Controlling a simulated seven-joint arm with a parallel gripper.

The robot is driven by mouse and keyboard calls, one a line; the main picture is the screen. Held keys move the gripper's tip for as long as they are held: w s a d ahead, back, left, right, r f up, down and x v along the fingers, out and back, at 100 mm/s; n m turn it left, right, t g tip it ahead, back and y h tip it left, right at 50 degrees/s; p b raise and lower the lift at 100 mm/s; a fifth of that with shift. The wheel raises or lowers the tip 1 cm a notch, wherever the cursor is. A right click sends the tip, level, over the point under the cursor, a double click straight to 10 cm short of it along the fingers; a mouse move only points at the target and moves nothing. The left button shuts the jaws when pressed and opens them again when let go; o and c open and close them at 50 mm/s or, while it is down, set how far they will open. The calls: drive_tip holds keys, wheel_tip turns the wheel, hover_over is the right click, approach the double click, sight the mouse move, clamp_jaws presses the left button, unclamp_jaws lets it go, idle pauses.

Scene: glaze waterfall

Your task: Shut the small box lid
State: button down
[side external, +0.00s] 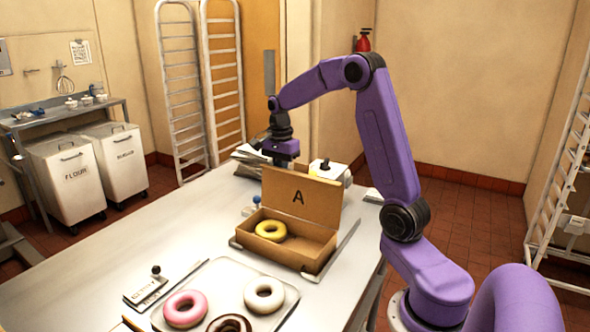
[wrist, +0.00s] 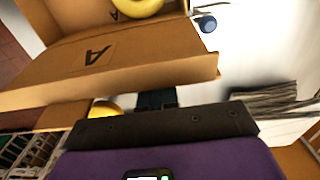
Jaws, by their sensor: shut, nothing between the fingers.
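The small cardboard box (side external: 312,238) sits on the table with a yellow ring donut (side external: 271,230) inside at its left. Its lid (side external: 325,200), marked with an A, stands up open along the back edge. The lid also shows in the wrist view (wrist: 150,55), with the donut (wrist: 135,6) beyond it. My gripper (wrist: 157,99) is shut and empty, behind the lid. In the side view its purple hand shows above the lid's top left, and its fingertips are hidden. I cannot tell whether they touch the lid.
A tray (side external: 215,275) with pink, chocolate and white ring donuts lies in front of the box. A white container with a yellow part (side external: 328,168) and a stack of papers (side external: 248,152) stand behind it. The table's left part is clear.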

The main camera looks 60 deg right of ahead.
drive_tip(key=a, duration=0.6)
drive_tip(key=shift+a, duration=0.35)
idle(0.8)
drive_tip(key=shift+r, duration=0.15)
idle(0.4)
drive_tip(key=shift+r, duration=2.9)
